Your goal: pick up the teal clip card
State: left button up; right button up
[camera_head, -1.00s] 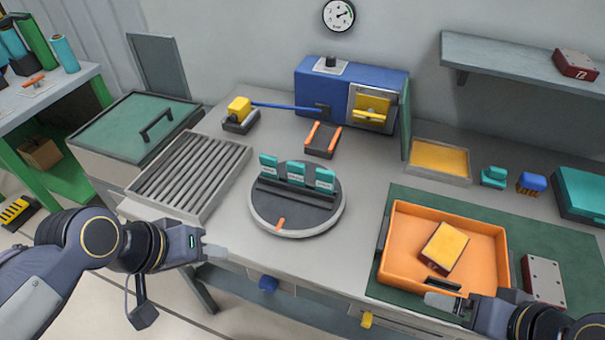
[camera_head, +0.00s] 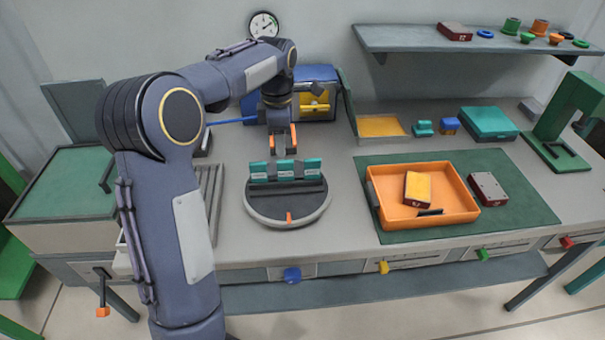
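Several teal clip cards (camera_head: 285,169) with pale label strips stand side by side in a dark holder on the round grey turntable (camera_head: 260,211). My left arm reaches across from the lower left, and my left gripper (camera_head: 283,148) points down just behind and above the cards. Its fingers overlap the dark, orange-edged piece behind the turntable, so their gap is not clear. I cannot tell whether the fingers touch a card. My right gripper is out of view.
An orange tray (camera_head: 455,207) holding a yellow-topped box (camera_head: 418,189) stands on the green mat to the right. A blue machine (camera_head: 321,73) is behind my gripper. My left arm covers much of the roller rack (camera_head: 213,185).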

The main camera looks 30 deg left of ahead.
aim_at(285, 161)
pick_arm(q)
jog(key=f, duration=0.5)
jog(key=f+p, duration=0.1)
jog(key=f, duration=0.2)
jog(key=shift+w+d, duration=0.25)
jog(key=shift+w, duration=0.15)
jog(key=shift+r, duration=0.1)
grip_shut()
